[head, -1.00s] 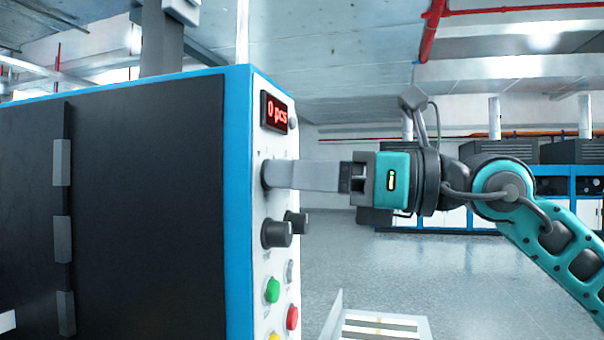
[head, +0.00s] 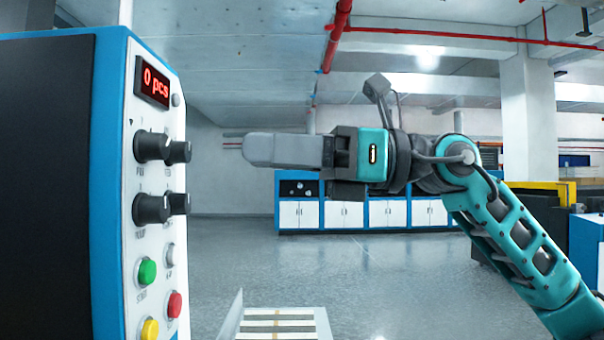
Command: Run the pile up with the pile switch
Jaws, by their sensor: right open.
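The control panel (head: 153,250) is the white face of the blue-edged machine at the left in the head view. It carries black knobs in two rows: upper left (head: 150,147), upper right (head: 179,152), lower left (head: 151,209) and lower right (head: 180,203). Their labels are too small to read, so I cannot tell which is the pile switch. My right gripper (head: 250,150) is open and empty, seen edge-on, pointing left. It is apart from the panel, about level with the upper knobs. My left gripper is out of view.
A red display (head: 152,82) reads "0 pcs". Green (head: 146,271), red (head: 174,304) and yellow (head: 149,330) buttons sit below the knobs. A slatted white tray (head: 277,313) is low, right of the panel. Blue-framed cabinets (head: 345,214) stand far behind; the floor between is clear.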

